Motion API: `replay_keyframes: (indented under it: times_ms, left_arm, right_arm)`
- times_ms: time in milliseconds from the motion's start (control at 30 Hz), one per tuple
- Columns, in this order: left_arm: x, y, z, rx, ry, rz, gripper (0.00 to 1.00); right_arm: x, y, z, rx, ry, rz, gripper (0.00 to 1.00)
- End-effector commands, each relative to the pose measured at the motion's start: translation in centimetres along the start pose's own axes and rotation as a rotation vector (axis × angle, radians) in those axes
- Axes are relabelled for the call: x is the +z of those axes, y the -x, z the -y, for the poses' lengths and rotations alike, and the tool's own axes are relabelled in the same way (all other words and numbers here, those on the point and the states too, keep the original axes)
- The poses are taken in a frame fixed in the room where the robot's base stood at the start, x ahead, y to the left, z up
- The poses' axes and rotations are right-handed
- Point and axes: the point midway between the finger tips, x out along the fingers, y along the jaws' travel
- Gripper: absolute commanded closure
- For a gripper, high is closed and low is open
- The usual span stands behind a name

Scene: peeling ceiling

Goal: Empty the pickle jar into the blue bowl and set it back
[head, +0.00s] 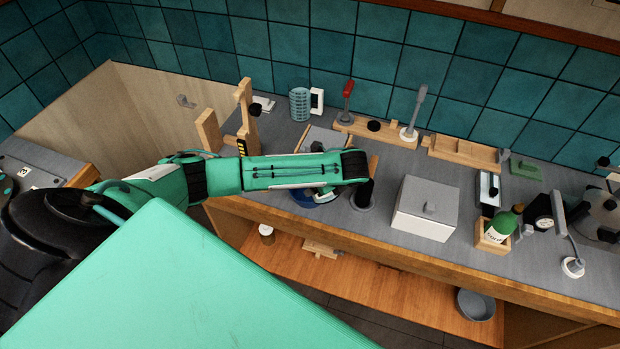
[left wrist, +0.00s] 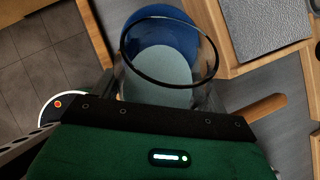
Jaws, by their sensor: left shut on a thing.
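My left gripper (head: 358,178) reaches over the counter in the head view, and the arm hides most of what it holds. In the left wrist view it is shut on a clear glass jar (left wrist: 214,66) with a dark rim. The blue bowl (left wrist: 165,30) shows beyond and through the jar's mouth. A pale blue-grey round patch shows through the glass; I cannot tell whether it is the jar's bottom or part of the bowl. I see no pickles clearly. In the head view only a sliver of the bowl (head: 302,197) shows below my forearm. My right gripper is not in view.
A grey lidded box (head: 425,208) stands right of the gripper. A green bottle (head: 500,227) sits in a wooden holder farther right. A wooden post stand (head: 244,110) is behind the forearm. A lower wooden shelf (head: 370,283) holds a grey pan (head: 476,304).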

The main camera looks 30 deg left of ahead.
Motion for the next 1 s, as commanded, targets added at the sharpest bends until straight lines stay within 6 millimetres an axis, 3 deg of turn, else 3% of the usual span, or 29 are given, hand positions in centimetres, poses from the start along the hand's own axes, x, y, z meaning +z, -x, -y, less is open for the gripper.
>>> replay_keyframes:
  times_ms: [300,600,1000]
  left_arm:
    - [0.0,0.1,0.0,-0.001,0.0,-0.026,0.79]
    - [-0.4,0.2,0.1,-0.001,0.0,-0.215,0.79]
    - [-0.4,0.1,0.0,0.001,0.002,-0.298,0.79]
  right_arm:
    - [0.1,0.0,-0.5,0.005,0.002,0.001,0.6]
    - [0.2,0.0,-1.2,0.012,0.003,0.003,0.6]
    - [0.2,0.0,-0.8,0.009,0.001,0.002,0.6]
